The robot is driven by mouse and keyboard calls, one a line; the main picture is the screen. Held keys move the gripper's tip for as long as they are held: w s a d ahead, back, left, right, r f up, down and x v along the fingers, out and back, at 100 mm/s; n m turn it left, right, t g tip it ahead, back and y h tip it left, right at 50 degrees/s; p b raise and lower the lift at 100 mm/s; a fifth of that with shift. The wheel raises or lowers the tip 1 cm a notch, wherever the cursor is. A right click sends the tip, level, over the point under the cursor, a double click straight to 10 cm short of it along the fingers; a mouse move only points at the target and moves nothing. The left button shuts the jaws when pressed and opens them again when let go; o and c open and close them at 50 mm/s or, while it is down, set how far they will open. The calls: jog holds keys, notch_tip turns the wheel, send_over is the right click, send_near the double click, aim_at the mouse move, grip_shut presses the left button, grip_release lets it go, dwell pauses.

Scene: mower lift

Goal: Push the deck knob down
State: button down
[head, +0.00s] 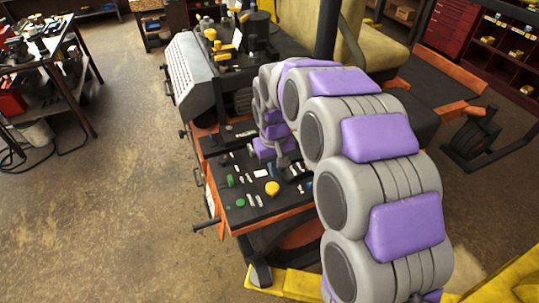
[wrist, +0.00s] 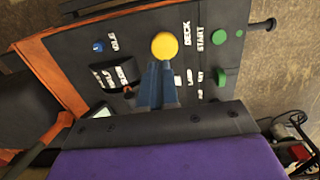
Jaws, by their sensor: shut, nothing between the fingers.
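The deck knob is a round yellow knob (head: 272,188) on the mower's dark control panel (head: 258,211). In the wrist view the yellow knob (wrist: 164,46) sits beside white lettering that reads DECK. My gripper (wrist: 158,68) shows as narrow blue-grey fingers held together, with nothing between them. Its tips lie just below the knob in the wrist picture, close to its edge. I cannot tell whether they touch it. In the head view my arm comes over the panel from the right, and the fingertips are hard to make out.
Green buttons (wrist: 219,36) and a blue knob (wrist: 98,46) marked IDLE sit around the yellow knob. A small lever in a dark housing (wrist: 120,78) is at the left. A black-handled rod (head: 207,225) sticks out from the mower's side. Open floor lies left of the mower.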

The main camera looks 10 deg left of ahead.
aim_at(272, 188)
jog(key=f, duration=0.2)
jog(key=a+f, duration=0.1)
jog(key=f, duration=0.2)
jog(key=shift+f, duration=0.15)
jog(key=shift+a+f, duration=0.35)
jog(key=shift+a, duration=0.15)
jog(key=shift+d, duration=0.85)
jog(key=shift+d+f, duration=0.15)
jog(key=shift+f, duration=0.15)
notch_tip(272, 188, down, 2)
jog(key=shift+s+f, duration=0.1)
jog(key=shift+s+a, duration=0.15)
jog(key=shift+a, duration=0.15)
